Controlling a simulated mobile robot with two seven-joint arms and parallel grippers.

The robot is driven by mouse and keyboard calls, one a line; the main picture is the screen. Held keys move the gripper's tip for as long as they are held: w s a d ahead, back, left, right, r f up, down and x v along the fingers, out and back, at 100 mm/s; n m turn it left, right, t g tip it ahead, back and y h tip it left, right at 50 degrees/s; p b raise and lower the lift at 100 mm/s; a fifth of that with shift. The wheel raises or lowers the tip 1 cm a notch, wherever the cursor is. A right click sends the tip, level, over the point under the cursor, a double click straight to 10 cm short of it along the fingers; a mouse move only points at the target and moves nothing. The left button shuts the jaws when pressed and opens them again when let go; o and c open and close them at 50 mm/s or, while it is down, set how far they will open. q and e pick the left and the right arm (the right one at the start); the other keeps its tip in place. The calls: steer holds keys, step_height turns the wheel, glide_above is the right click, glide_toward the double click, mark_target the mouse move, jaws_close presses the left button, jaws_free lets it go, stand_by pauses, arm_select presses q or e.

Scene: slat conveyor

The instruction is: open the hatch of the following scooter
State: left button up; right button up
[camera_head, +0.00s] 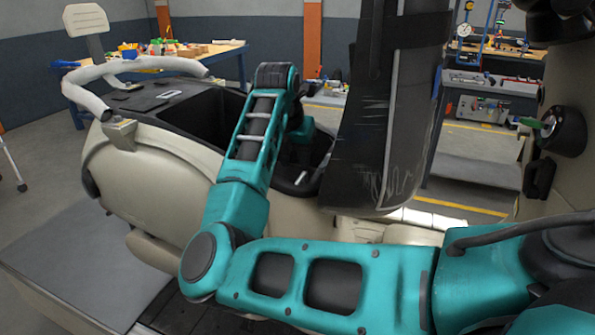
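A cream scooter (160,185) stands left of centre with its dark storage compartment (205,118) uncovered. A black, scuffed seat-like hatch (365,150) stands upright at the compartment's right end, its top cut off by the picture's edge. My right arm comes in from the lower right and bends up over the scooter's side. My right gripper (302,152) is at the compartment, left of the raised hatch, mostly hidden behind my teal wrist. I cannot tell whether it touches the hatch or is open. My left gripper is not in view.
A key with a green tag (546,122) sits in a black lock on a cream body at the right. The scooter's grey rail (135,64) and backrest (87,20) rise at the left. Workbenches with tools (490,85) stand behind. The grey floor at the left is partly clear.

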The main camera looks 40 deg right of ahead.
mark_target(299, 179)
steer(key=shift+x, duration=2.75)
steer(key=shift+w, duration=0.1)
steer(key=shift+c, duration=0.5)
jaws_close()
